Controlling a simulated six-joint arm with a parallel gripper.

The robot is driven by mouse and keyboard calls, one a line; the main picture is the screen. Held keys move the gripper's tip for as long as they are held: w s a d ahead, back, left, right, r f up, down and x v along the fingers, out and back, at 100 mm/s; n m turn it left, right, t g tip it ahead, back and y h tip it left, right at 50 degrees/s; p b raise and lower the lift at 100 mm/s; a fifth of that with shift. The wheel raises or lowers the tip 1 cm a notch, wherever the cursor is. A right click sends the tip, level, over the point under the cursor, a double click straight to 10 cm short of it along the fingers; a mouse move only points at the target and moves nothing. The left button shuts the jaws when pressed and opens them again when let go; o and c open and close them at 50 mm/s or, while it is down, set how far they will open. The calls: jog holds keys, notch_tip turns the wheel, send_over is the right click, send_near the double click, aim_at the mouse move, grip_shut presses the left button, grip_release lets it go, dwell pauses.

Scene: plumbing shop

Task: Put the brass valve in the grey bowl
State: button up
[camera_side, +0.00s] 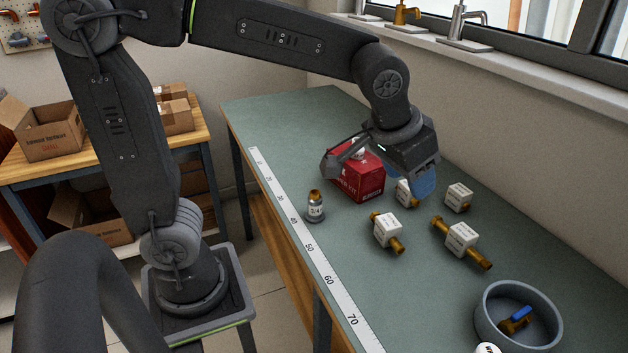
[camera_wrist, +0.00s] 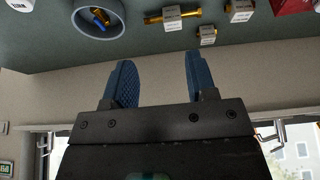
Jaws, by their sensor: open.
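The brass valve (camera_side: 514,325) has a blue handle and lies inside the grey bowl (camera_side: 483,317) at the front right of the table. In the wrist view the valve (camera_wrist: 99,17) also shows inside the bowl (camera_wrist: 86,27), at the top left. My gripper (camera_side: 424,188) is above the table, behind and to the left of the bowl and well apart from it. In the wrist view its two blue fingers (camera_wrist: 158,82) are spread, with nothing between them.
A red box (camera_side: 358,176) stands beside my gripper. Several white-labelled brass fittings (camera_side: 463,238) lie between it and the bowl. A small silver fitting (camera_side: 315,207) stands near the measuring strip (camera_side: 329,281). The far end of the green table (camera_side: 290,115) is clear.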

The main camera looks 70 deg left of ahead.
jog(key=s+a+f, duration=0.1)
jog(key=s+a, duration=0.2)
jog(key=s, duration=0.4)
jog(key=s+a+f, duration=0.1)
jog(key=s+a, duration=0.3)
jog(key=s, duration=0.3)
jog(key=shift+s+t, duration=0.2)
jog(key=shift+t, duration=0.2)
